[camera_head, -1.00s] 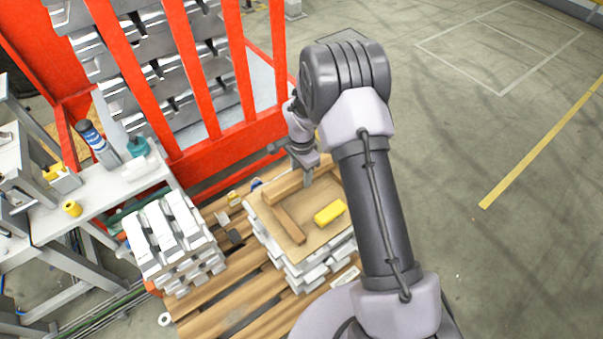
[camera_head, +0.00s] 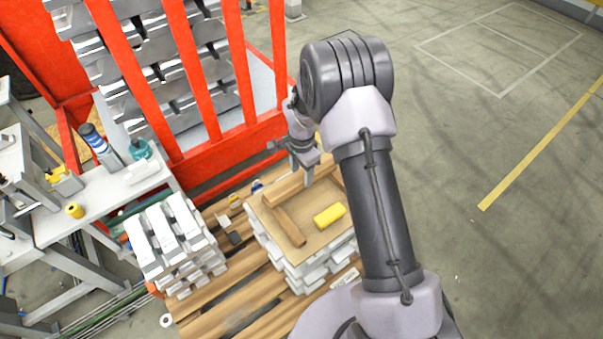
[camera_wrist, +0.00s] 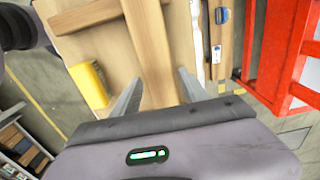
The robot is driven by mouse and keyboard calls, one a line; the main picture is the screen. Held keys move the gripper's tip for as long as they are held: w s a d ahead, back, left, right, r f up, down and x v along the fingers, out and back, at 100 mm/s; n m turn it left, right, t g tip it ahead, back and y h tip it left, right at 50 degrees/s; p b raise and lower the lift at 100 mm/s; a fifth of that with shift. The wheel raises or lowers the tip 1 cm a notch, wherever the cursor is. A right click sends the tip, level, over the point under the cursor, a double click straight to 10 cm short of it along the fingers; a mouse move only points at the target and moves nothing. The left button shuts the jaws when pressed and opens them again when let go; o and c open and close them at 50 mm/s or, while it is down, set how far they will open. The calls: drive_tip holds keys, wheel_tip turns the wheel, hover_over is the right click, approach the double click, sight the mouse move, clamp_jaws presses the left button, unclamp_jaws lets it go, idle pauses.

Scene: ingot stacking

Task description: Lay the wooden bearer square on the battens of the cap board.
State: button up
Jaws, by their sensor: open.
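The cap board (camera_head: 318,199) lies on a stack of ingots on the pallet. One wooden bar (camera_head: 279,189) runs along its far side and a second wooden bar (camera_head: 288,226) lies crosswise at its left. I cannot tell surely which is the bearer and which a batten. My gripper (camera_head: 308,180) is low over the far bar. In the wrist view my gripper (camera_wrist: 158,84) is open, its fingers apart with the far bar (camera_wrist: 148,45) running between them. The crosswise bar (camera_wrist: 88,15) shows at upper left. Contact with the fingers is not clear.
A yellow block (camera_head: 329,214) lies on the board, also in the wrist view (camera_wrist: 88,84). Another ingot stack (camera_head: 170,240) stands at the left on the pallet (camera_head: 220,305). A red rack (camera_head: 225,150) stands behind, a workbench (camera_head: 60,222) left.

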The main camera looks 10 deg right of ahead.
drive_tip(key=shift+r, duration=0.35)
drive_tip(key=o, duration=0.6)
drive_tip(key=shift+f, duration=0.1)
drive_tip(key=shift+c, duration=0.2)
drive_tip(key=shift+r+p, duration=1.1)
drive_tip(key=shift+r, duration=0.95)
drive_tip(key=o, duration=0.5)
wheel_tip(320, 180, up, 17)
drive_tip(key=p, duration=0.4)
drive_tip(key=shift+r, duration=0.2)
